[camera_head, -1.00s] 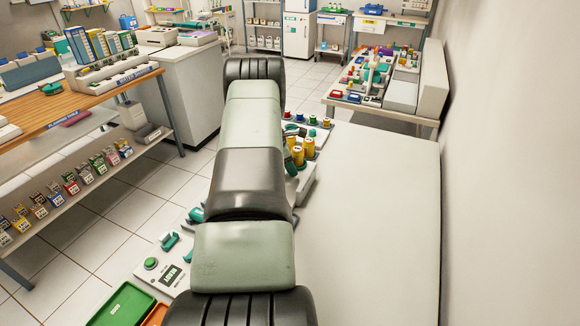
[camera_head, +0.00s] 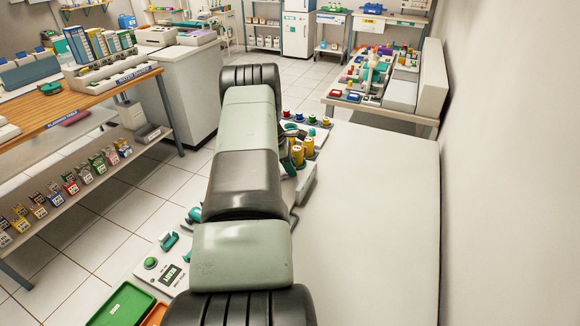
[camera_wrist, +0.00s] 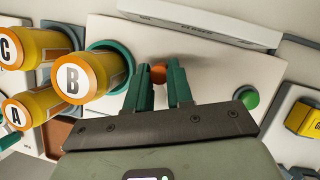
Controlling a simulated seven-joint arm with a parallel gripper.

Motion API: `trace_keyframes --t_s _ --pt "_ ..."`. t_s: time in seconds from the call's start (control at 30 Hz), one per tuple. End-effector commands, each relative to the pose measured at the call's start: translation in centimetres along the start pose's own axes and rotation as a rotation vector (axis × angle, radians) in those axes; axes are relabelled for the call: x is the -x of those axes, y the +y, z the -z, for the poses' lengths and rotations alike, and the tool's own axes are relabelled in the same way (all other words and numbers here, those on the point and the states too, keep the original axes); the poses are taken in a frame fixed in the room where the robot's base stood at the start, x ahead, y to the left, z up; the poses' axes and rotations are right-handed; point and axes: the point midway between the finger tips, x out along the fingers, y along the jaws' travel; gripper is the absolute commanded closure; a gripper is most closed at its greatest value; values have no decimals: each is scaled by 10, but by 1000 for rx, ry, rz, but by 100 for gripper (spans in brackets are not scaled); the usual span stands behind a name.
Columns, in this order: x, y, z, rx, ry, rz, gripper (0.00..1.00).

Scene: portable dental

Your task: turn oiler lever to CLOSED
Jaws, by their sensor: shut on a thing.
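In the wrist view, my gripper (camera_wrist: 160,82) has its two teal fingers closed around a small orange piece (camera_wrist: 158,73), which looks like the end of the oiler lever. The fingers hide most of the lever, so I cannot tell its angle. It stands over a white panel (camera_wrist: 205,65). A white strip with upside-down lettering (camera_wrist: 195,22) runs along the panel's far edge; I cannot read it.
A green button (camera_wrist: 249,98) is at the right. In the head view, a bare white tabletop (camera_head: 370,220) lies right of my arm.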

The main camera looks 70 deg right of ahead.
Motion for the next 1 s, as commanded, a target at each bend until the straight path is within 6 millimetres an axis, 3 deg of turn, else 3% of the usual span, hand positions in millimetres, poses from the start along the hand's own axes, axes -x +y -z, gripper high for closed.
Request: trace_keyframes --t_s 0.5,1.0 --pt "0 -15 -1 -410 1 170 100" --pt "1 -21 1 -590 1 244 100"
